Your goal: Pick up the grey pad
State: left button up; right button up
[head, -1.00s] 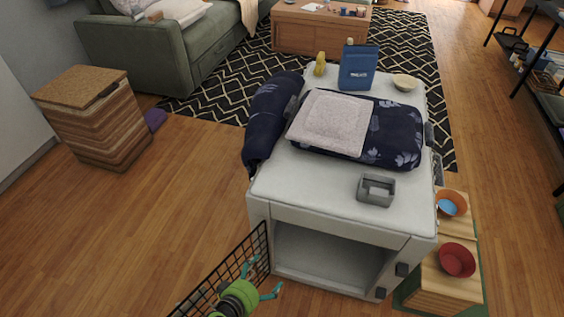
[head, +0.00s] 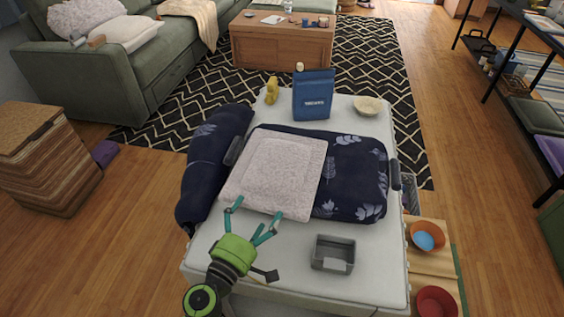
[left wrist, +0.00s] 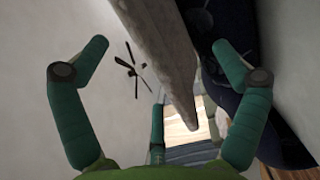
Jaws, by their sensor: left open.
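The grey pad (head: 277,172) is a pale, speckled square. It lies on a dark navy leaf-patterned cushion (head: 358,178) on the white cart top, its near edge toward me. My left gripper (head: 257,214), green with teal fingers, is open at the pad's near edge. In the left wrist view the pad's edge (left wrist: 165,60) runs between the two spread fingers (left wrist: 160,48), with gaps on both sides. The navy cushion (left wrist: 236,45) shows behind the right finger. I cannot tell whether a finger touches the pad. My right gripper is not in view.
A rolled navy cushion (head: 213,160) lies left of the pad. A blue bag (head: 313,95), yellow figure (head: 271,91) and cream bowl (head: 367,105) stand behind. A grey open tray (head: 333,255) sits at the front right. The white cart top (head: 382,245) is bare around the tray.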

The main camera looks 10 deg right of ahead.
aim_at(268, 196)
pick_arm(q)
jog(key=x, duration=0.2)
jog(key=r+p+x, duration=0.1)
jog(key=x, duration=0.1)
jog(key=shift+w, duration=0.2)
jog(key=shift+w+d+f, duration=0.1)
jog(key=shift+w+d, duration=0.05)
jog(key=shift+w, duration=0.25)
jog(key=c, duration=1)
jog(key=shift+c, duration=0.5)
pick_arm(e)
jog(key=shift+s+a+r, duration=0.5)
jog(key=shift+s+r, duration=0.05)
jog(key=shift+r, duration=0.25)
